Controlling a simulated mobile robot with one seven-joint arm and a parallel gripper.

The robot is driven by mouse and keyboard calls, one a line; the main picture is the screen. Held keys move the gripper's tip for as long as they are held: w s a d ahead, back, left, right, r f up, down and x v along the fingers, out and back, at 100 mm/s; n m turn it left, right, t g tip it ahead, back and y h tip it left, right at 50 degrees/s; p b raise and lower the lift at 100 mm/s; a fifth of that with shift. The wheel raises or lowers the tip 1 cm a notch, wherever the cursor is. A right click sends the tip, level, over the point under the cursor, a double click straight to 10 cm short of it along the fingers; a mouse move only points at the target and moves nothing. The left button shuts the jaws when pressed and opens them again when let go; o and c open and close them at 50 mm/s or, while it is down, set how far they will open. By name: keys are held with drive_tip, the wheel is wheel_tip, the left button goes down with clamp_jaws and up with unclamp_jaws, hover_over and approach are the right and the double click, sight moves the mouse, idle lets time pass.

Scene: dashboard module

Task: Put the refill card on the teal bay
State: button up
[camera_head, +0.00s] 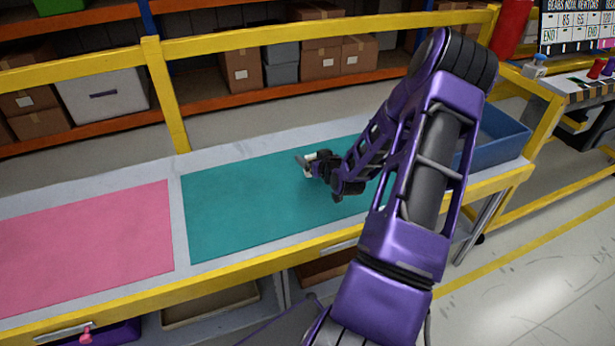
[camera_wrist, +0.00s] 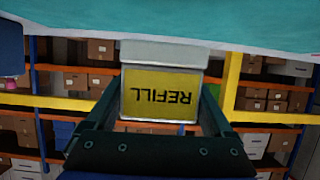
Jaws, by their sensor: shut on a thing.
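The refill card (camera_wrist: 160,85) is a yellow card with a pale border and the word REFILL, upside down in the wrist view. My gripper (camera_wrist: 160,100) is shut on it, one dark finger at each side. The teal bay (camera_head: 245,205) is a flat teal rectangle on the long bench; it also fills the top of the wrist view (camera_wrist: 265,28). In the head view my gripper (camera_head: 309,164) is over the far right part of the teal bay. The card shows there only as a small pale shape, and I cannot tell whether it touches the bay.
A pink bay (camera_head: 85,245) lies to the left of the teal one, with a pale strip between. A blue tray (camera_head: 500,140) stands at the bench's right end, partly behind my arm. A yellow rail (camera_head: 250,40) runs behind the bench. The left part of the teal bay is clear.

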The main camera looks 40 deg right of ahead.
sight(312, 180)
drive_tip(key=shift+f+b, duration=0.35)
drive_tip(key=shift+f, duration=2.3)
drive_tip(key=shift+f, duration=0.25)
drive_tip(key=o, duration=1.1)
drive_tip(key=shift+r, duration=0.1)
drive_tip(key=shift+r, duration=0.35)
drive_tip(key=p+v, duration=0.1)
drive_tip(key=v, duration=1)
drive_tip(key=shift+s+a, duration=0.15)
drive_tip(key=shift+s, duration=0.3)
